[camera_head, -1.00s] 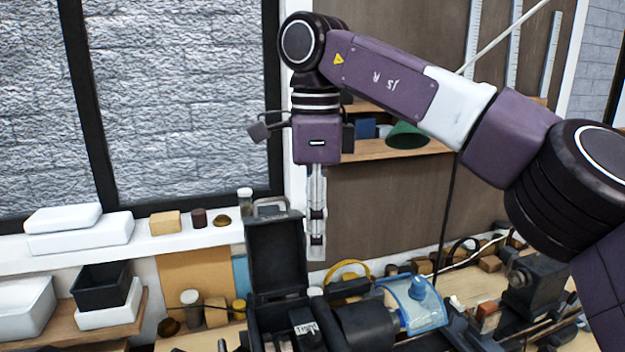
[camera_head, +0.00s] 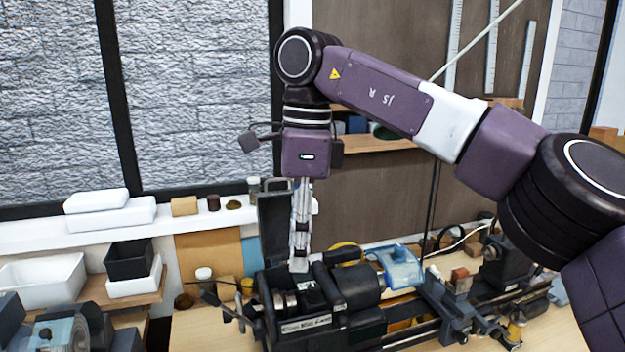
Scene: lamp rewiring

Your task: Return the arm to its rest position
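My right arm comes in from the right edge, with purple and black links raised over the bench and its wrist bent downward. My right gripper (camera_head: 300,262) hangs from it, pointing down, with slim silver fingers seen nearly edge-on. The fingertips overlap the back of the lathe's headstock (camera_head: 355,285) in the picture; I cannot tell if they touch it. I see nothing clearly held, and the gap between the fingers is hidden. My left gripper is out of view.
The lathe with its upright black cover (camera_head: 273,215) and blue guard (camera_head: 402,268) fills the bench's middle. White boxes (camera_head: 110,214) sit on the windowsill; a white bin (camera_head: 45,272) and black bin (camera_head: 130,258) stand below.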

